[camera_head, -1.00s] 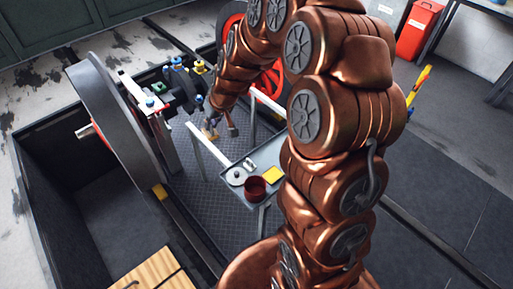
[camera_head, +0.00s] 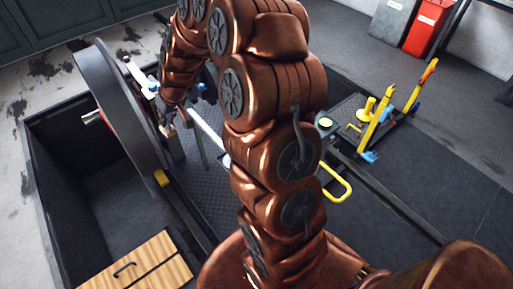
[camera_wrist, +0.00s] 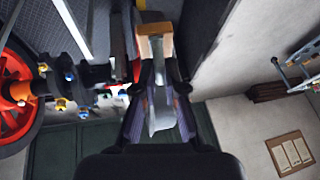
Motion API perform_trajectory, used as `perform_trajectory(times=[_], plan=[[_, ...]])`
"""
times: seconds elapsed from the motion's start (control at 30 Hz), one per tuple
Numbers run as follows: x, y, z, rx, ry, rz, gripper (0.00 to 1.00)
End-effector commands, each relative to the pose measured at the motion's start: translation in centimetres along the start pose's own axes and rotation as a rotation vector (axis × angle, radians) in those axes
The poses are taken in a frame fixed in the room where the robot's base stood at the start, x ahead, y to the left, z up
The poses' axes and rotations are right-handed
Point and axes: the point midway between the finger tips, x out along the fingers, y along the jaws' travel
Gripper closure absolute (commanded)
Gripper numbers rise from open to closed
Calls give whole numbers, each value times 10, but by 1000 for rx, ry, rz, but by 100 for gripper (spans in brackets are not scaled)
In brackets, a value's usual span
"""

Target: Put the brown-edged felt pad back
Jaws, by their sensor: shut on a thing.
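My gripper (camera_wrist: 157,85) is shut on a pale grey piece with an orange-brown end, which looks like the brown-edged felt pad (camera_wrist: 155,38). In the wrist view the pad reaches from between the fingers to beyond their tips. In the head view my gripper (camera_head: 168,124) is low beside the big dark wheel (camera_head: 118,112), with a small tan bit of the pad (camera_head: 169,131) showing at its tips. A dark post (camera_head: 174,147) stands just below it. I cannot tell whether the pad touches anything, and its place is not clear.
A dark pit with a wooden lid (camera_head: 137,266) lies at the lower left. Yellow levers (camera_head: 374,118) stand right of my arm, near a yellow loop handle (camera_head: 338,184). In the wrist view a red wheel (camera_wrist: 17,95) and valves are at left. My arm hides the middle.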

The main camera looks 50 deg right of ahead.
Motion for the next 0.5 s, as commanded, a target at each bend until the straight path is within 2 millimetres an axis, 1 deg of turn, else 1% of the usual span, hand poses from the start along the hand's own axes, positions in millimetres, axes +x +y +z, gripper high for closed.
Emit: perform_trajectory(times=[0.03,0.1,0.17,0.2,0.27,0.47,0.5], plan=[[20,27,5,30,7,10,100],[32,58,6,60,15,24,100],[40,82,8,85,22,37,100],[46,96,11,101,26,46,100],[52,118,17,124,31,61,100],[70,193,41,205,55,114,100],[73,210,46,222,60,125,100]])
